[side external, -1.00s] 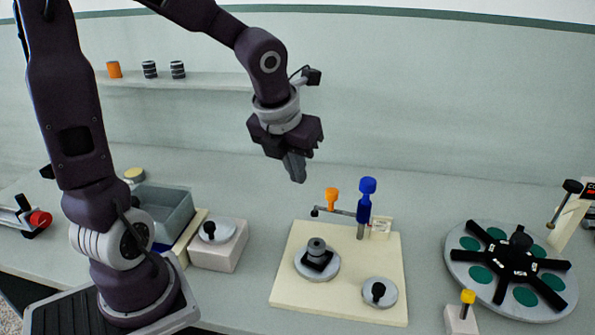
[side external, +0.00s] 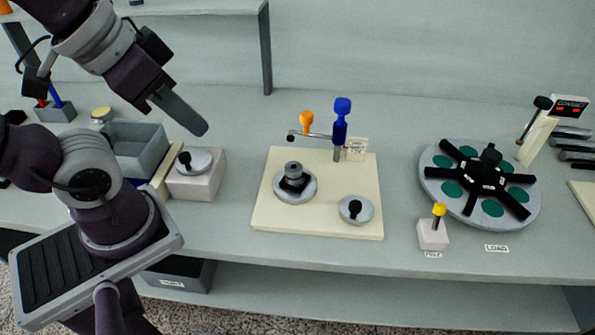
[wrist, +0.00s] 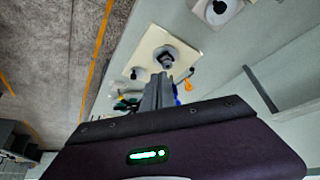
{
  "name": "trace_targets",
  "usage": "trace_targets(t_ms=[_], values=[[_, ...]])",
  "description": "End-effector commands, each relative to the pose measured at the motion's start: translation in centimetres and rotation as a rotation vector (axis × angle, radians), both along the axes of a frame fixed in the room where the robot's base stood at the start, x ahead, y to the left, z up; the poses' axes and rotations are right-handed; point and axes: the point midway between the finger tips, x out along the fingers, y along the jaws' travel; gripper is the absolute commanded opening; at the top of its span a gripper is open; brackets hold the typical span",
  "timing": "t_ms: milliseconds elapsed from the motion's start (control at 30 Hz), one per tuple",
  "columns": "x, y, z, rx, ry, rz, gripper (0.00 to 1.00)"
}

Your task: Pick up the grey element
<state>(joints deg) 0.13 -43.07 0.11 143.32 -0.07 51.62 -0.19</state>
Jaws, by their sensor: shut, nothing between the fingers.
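A small grey ring-shaped element (side external: 293,170) sits on a black piece on a round grey disc (side external: 281,190), on the cream board (side external: 325,221). It also shows in the wrist view (wrist: 167,62), just beyond my fingertips in the picture. A second grey disc (side external: 347,213) with a black knob lies on the board's right front. Another knobbed disc (side external: 200,159) rests on a pale block at left. Which part the task means is not certain. My gripper (side external: 201,128) is shut and empty, tilted, raised near the pale block, left of the board and apart from the element.
A blue-topped post (side external: 341,128) and an orange-topped piece (side external: 306,123) stand behind the element. A grey bin (side external: 136,153) is at left. A round turntable (side external: 431,184) with black arms stands right, near a yellow-topped peg (side external: 439,209). A shelf leg (side external: 266,50) rises behind.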

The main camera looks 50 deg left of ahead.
Motion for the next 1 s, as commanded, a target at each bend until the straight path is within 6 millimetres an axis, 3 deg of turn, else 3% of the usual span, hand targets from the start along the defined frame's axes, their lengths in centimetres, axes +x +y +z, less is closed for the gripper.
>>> trace_targets(t_ms=[467,767,1000], values=[[0.06,0.02,0.02,0.004,0.0,-0.003,0.02],[0.06,0.03,0.02,0.004,0.0,-0.003,0.59],[0.06,0.03,0.02,0.005,0.0,-0.002,0.59]])
